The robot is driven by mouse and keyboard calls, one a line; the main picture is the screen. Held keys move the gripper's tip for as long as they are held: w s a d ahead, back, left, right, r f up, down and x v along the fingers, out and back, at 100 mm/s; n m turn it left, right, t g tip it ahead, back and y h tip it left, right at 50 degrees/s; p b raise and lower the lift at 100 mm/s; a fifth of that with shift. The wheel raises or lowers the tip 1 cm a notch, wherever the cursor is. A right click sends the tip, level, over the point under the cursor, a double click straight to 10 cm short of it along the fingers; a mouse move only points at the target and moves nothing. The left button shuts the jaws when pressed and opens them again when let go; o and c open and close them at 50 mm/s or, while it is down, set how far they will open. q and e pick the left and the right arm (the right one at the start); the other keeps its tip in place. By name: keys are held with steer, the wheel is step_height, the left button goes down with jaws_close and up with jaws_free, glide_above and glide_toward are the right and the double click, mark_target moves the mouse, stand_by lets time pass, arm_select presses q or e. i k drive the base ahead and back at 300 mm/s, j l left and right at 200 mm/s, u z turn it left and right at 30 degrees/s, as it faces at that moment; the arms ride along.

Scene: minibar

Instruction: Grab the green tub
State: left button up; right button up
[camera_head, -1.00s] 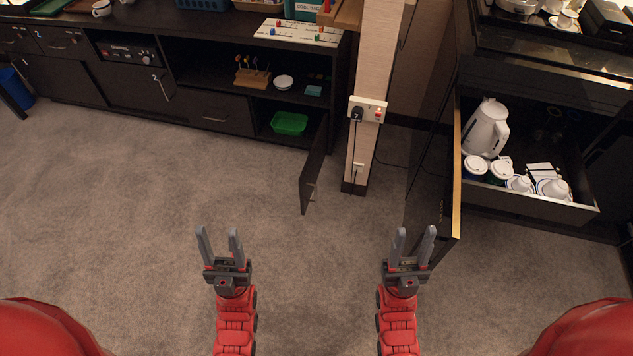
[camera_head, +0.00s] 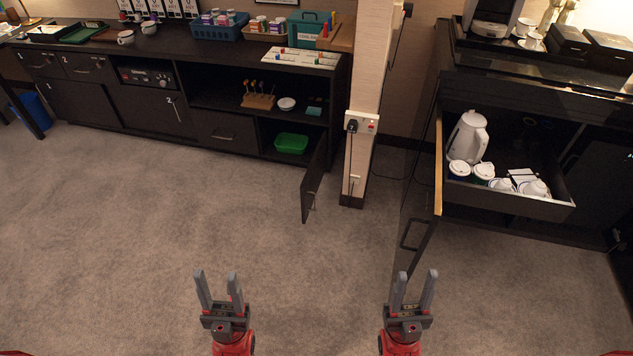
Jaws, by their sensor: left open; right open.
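The green tub (camera_head: 291,143) is a small, bright green open container. It sits on the bottom shelf of the dark cabinet (camera_head: 222,133), in the open compartment at the cabinet's right end. My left gripper (camera_head: 218,290) is open and empty over the carpet, well short of the cabinet and to the left of the tub. My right gripper (camera_head: 413,290) is open and empty over the carpet, to the right of the tub. Neither gripper touches anything.
An open cabinet door (camera_head: 314,182) juts out just right of the tub. A pillar (camera_head: 362,85) with a socket and cord stands beside it. At the right, an open drawer (camera_head: 540,208) holds a white kettle (camera_head: 468,137) and cups. The carpet (camera_head: 190,215) ahead is clear.

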mark_target(285, 141)
steer(key=i+j, duration=0.6)
steer(key=i, duration=0.15)
steer(key=i+j, duration=0.6)
steer(key=i, duration=0.15)
steer(key=i+j, duration=0.55)
steer(key=i, duration=0.2)
steer(key=i+j, duration=0.6)
steer(key=i, duration=0.15)
